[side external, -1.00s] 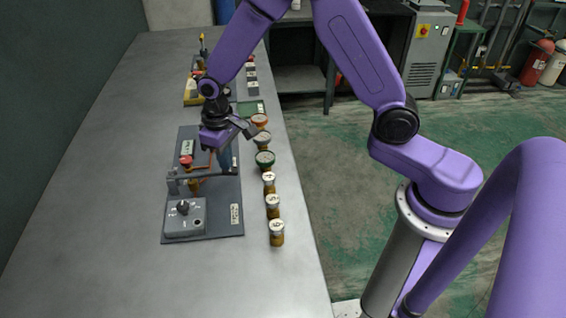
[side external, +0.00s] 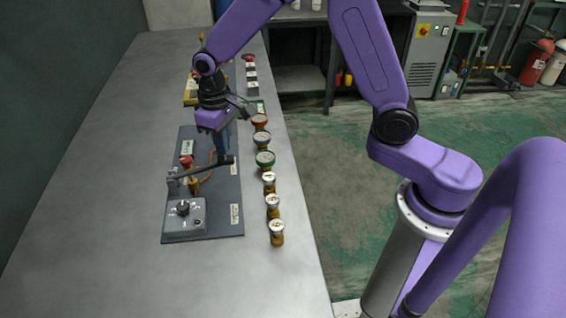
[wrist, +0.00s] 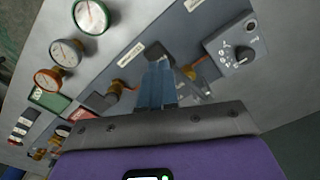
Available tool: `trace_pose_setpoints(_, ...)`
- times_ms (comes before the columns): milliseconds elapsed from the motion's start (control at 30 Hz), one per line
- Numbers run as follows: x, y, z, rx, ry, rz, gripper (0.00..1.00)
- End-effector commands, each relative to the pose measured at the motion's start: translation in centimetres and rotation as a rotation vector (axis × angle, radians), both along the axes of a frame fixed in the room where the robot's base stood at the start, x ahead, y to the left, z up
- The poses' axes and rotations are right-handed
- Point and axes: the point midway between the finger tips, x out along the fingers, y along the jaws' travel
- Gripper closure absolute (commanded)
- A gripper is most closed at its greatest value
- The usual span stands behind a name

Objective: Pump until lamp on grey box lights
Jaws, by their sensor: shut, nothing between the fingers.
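The grey box (side external: 185,217) sits at the near end of a dark panel on the bench, with a black knob on top. It also shows in the wrist view (wrist: 235,45). A small dark round spot (side external: 197,222) on it shows no glow; I cannot tell if it is the lamp. A pump lever (side external: 203,168) with a black grip slopes up to the right beyond the box. My gripper (side external: 221,155) is shut, with its blue fingers pointing down at the grip end. In the wrist view the fingertips (wrist: 158,62) are at the black grip; contact is unclear.
A red knob (side external: 186,161) stands beside the lever. Several gauges and jars, including a green-rimmed gauge (side external: 265,159), line the bench's right edge. More equipment stands at the far end. The bench (side external: 95,200) is clear on the left.

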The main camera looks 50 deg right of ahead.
Motion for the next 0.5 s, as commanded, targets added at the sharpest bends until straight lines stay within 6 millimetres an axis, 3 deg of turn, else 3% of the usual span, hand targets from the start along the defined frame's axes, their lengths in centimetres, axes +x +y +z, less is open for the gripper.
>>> trace_pose_setpoints(500, 0.0, 0.0, -1.9, 0.0, 0.0, 0.0, 1.0)
